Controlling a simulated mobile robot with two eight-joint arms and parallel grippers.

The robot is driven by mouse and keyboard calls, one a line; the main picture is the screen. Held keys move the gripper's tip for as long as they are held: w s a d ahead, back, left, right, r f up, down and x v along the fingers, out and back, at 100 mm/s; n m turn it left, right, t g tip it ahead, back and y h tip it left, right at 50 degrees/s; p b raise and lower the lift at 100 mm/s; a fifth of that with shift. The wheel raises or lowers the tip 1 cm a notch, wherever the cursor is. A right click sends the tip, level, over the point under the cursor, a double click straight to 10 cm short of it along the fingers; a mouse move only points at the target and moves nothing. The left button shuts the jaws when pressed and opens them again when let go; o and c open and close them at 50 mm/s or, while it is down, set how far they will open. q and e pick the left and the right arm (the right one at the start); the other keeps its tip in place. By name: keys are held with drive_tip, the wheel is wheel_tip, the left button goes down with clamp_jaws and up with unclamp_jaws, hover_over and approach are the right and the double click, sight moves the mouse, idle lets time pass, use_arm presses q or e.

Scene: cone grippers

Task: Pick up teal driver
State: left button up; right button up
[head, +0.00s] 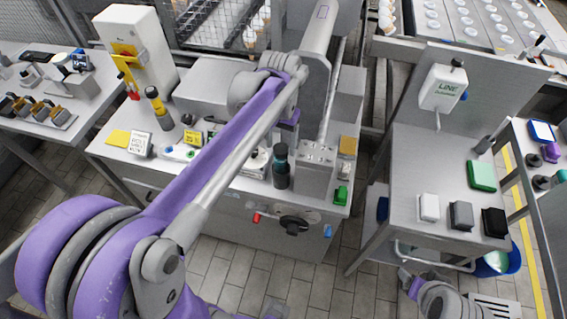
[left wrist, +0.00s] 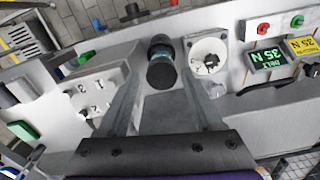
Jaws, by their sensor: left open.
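The teal driver (head: 281,166) stands upright on the grey workbench, dark with a teal band, beside a grey block-shaped fixture. In the left wrist view the driver (left wrist: 161,64) shows dark-topped between my two fingers. My left gripper (left wrist: 160,40) is open, with a finger on each side of the driver and visible gaps between. In the head view my left arm reaches across the bench, and its gripper is largely hidden behind the arm links. No fingers of my right gripper show.
The grey fixture (head: 317,165) stands right of the driver. A side table with a green box (head: 482,176) is at right.

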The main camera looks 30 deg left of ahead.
sight(281, 156)
use_arm(q)
drive_tip(key=shift+w+a+f, duration=0.1)
drive_tip(key=shift+f, duration=1.45)
drive_tip(key=shift+w+f, duration=0.1)
drive_tip(key=shift+f, duration=1.45)
clamp_jaws()
